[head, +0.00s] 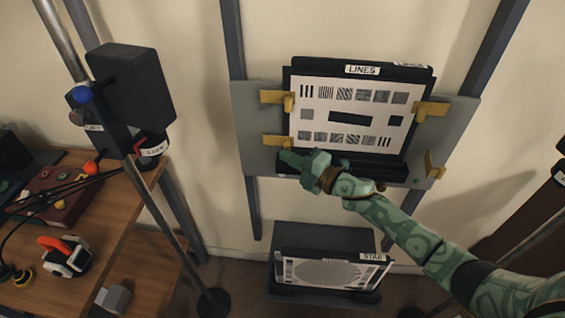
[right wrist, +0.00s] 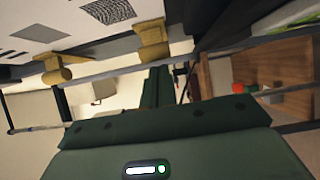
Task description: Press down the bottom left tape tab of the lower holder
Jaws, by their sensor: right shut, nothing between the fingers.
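A grey holder board (head: 262,160) on the wall frame carries a white test chart (head: 352,105) headed LINES. Yellow tape tabs sit at its corners: top left (head: 272,97), bottom left (head: 273,141), top right (head: 432,109) and bottom right (head: 433,166). My right gripper (head: 284,160) is shut and empty, just below the bottom left tab; contact cannot be told. In the right wrist view, the bottom left tab (right wrist: 152,46) lies beyond the shut fingers (right wrist: 158,82), and the top left tab (right wrist: 54,70) is farther left. My left gripper is not in view.
A box with a STAR chart (head: 332,272) stands low beneath the board. A pole with a dark box (head: 130,84) stands left, beside a wooden workbench (head: 110,225) with cables and tools.

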